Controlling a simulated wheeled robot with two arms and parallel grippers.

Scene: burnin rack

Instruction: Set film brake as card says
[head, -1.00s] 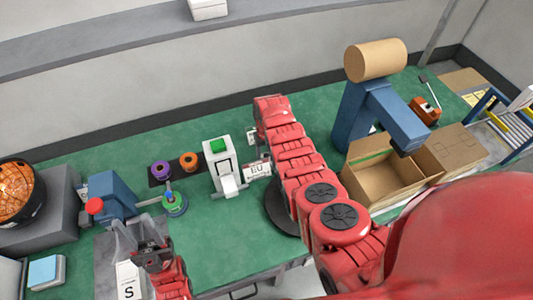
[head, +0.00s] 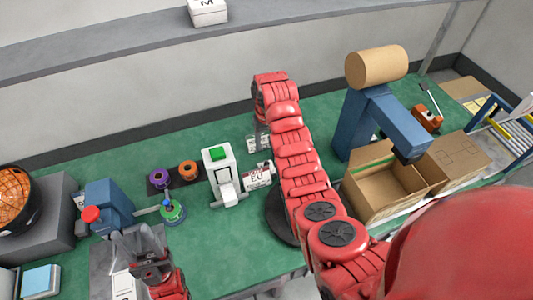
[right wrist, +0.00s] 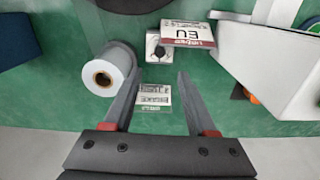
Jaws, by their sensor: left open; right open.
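In the right wrist view an EU card (right wrist: 188,33) appears upside down, leaning by a small white box with a dark knob (right wrist: 158,50); I cannot tell whether this is the film brake. A white film-like roll (right wrist: 104,74) on a brown core is at left. My right gripper (right wrist: 154,100) is open and empty, with small printed plates (right wrist: 154,94) visible between its fingers. In the head view the EU card (head: 258,176) stands beside a white device with a green top (head: 220,172). My left gripper (head: 143,245) is open at lower left.
A blue stand with a red knob (head: 106,205) and purple and orange spools (head: 160,178) are to the left. An open cardboard box (head: 385,190) stands right of my right arm, by a blue machine with a brown roll (head: 376,65). Green bench (head: 235,240) is bare in front.

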